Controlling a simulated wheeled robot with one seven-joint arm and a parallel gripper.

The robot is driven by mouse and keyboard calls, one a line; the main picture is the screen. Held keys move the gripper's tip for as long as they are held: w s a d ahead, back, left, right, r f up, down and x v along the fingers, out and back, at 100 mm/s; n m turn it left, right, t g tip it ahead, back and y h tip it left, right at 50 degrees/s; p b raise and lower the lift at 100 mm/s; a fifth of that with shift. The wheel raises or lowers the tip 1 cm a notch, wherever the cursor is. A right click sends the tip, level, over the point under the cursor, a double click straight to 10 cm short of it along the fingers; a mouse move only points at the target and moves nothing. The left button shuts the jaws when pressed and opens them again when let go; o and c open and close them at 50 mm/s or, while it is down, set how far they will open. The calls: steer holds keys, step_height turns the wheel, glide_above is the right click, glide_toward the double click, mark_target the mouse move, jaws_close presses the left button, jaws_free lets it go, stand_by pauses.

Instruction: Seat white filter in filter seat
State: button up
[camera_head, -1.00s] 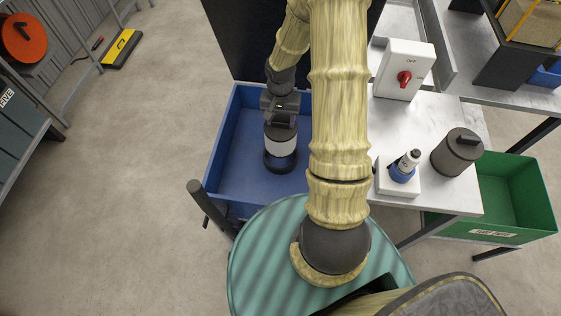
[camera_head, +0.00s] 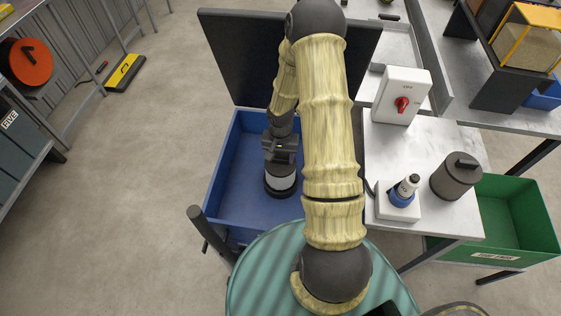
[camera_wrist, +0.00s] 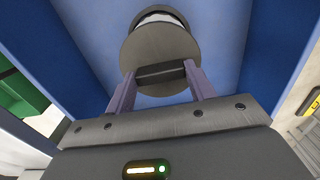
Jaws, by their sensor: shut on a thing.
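The filter (camera_head: 281,181), a cylinder with a white band between dark ends, is upright inside the blue bin (camera_head: 222,172). My gripper (camera_head: 281,157) is above it, shut on the grip bar at its dark top. In the wrist view my gripper (camera_wrist: 160,85) has one finger on each side of that bar, and the filter (camera_wrist: 152,50) hangs against the blue floor. I cannot tell whether its bottom touches the bin. A white block with a blue ring (camera_head: 402,199) on the white table holds a small grey-and-white cylinder; I cannot tell whether this is the filter seat.
A dark grey canister (camera_head: 456,176) with a handle and a white switch box (camera_head: 402,94) with a red knob stand on the table (camera_head: 430,145). A dark panel (camera_head: 240,60) rises behind the bin. A green bin (camera_head: 515,220) sits at the right.

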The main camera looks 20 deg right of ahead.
steer(key=shift+f, duration=1.95)
steer(key=o, duration=1.5)
steer(key=shift+o, duration=0.2)
steer(key=shift+r, duration=0.1)
step_height(320, 180, up, 12)
steer(key=shift+r+b, duration=0.1)
steer(key=shift+b, duration=0.25)
steer(key=shift+r, duration=0.1)
steer(key=s+a+r+n+t, duration=0.1)
steer(key=s+a+r+n, duration=0.2)
steer(key=s+a+r, duration=0.2)
steer(key=s+a+r+n+t, duration=0.1)
steer(key=s+a+r+n, duration=0.2)
steer(key=s+r, duration=0.4)
step_height(320, 180, up, 3)
steer(key=shift+s+a+f+n+t, duration=0.15)
steer(key=shift+s+a+n+t, duration=0.2)
steer(key=shift+a, duration=0.5)
